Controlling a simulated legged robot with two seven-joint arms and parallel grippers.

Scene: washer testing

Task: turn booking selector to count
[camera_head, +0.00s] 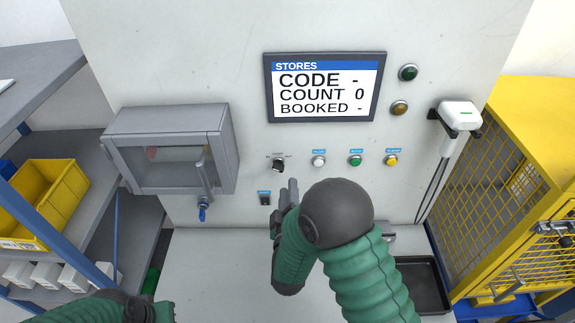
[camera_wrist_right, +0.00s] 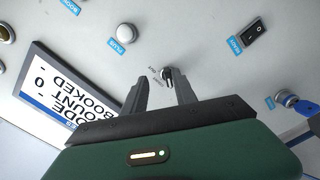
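The booking selector (camera_head: 279,165) is a small black knob on a pale round plate, on the light panel below the screen. In the right wrist view the selector (camera_wrist_right: 167,74) lies just beyond my fingertips, between them and nearer the right-hand one; contact cannot be told. My right gripper (camera_head: 284,197) is below the knob in the head view; in the wrist view its two dark fingers (camera_wrist_right: 160,80) stand apart, with nothing gripped. The screen (camera_head: 325,88) reads CODE -, COUNT 0, BOOKED -. Part of my left arm shows at bottom left; its fingers are not visible.
White (camera_head: 319,161), green (camera_head: 355,160) and yellow (camera_head: 391,160) buttons sit right of the selector. A black rocker switch (camera_head: 265,199) is below it. A grey windowed box (camera_head: 170,150) protrudes at left, with a blue key (camera_head: 202,213) below. A yellow cage (camera_head: 530,180) stands at right.

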